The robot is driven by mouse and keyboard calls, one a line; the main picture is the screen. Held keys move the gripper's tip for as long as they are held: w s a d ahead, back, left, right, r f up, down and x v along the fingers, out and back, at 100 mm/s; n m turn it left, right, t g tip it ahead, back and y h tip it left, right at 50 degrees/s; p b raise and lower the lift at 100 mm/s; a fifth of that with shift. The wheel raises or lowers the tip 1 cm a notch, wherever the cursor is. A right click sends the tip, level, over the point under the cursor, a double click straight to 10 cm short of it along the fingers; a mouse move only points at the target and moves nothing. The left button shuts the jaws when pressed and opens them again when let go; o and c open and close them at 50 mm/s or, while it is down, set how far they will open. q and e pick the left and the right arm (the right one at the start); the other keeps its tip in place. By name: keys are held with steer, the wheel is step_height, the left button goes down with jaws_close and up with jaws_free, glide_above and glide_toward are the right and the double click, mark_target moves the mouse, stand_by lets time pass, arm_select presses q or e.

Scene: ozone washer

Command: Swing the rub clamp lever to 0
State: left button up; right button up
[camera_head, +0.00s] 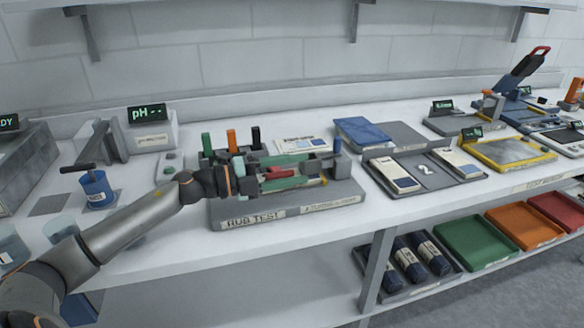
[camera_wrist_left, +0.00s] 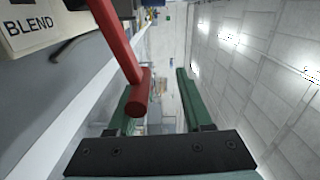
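The rub test stand (camera_head: 250,222) is a grey block on the bench with a "RUB TEST" label on its front. A red lever with a round crossbar handle (camera_wrist_left: 138,98) shows large in the left wrist view; it looks like the rub clamp lever. My left gripper (camera_head: 300,171) reaches over the stand from the left with its green fingers apart. In the left wrist view the red handle is by the left finger, partly overlapping it; contact cannot be told. The fingers and wrist hide much of the lever in the head view. My right gripper is not in view.
Green, orange and black upright handles (camera_head: 232,140) stand at the back of the stand. A blue post (camera_head: 337,147) is at its right end. Left are a blue canister (camera_head: 96,188) and a pH meter (camera_head: 150,125). Right are a grey two-pad tray (camera_head: 425,170) and yellow-edged plate (camera_head: 512,153).

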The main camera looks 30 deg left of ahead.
arm_select(q)
steer(key=s+d+r+p, duration=0.4)
steer(key=s+d+r, duration=0.2)
steer(key=s, duration=0.5)
step_height(320, 180, up, 3)
steer(key=shift+s+d+f+p, duration=0.15)
steer(key=shift+s+d+p, duration=0.05)
steer(key=shift+d+p, duration=0.2)
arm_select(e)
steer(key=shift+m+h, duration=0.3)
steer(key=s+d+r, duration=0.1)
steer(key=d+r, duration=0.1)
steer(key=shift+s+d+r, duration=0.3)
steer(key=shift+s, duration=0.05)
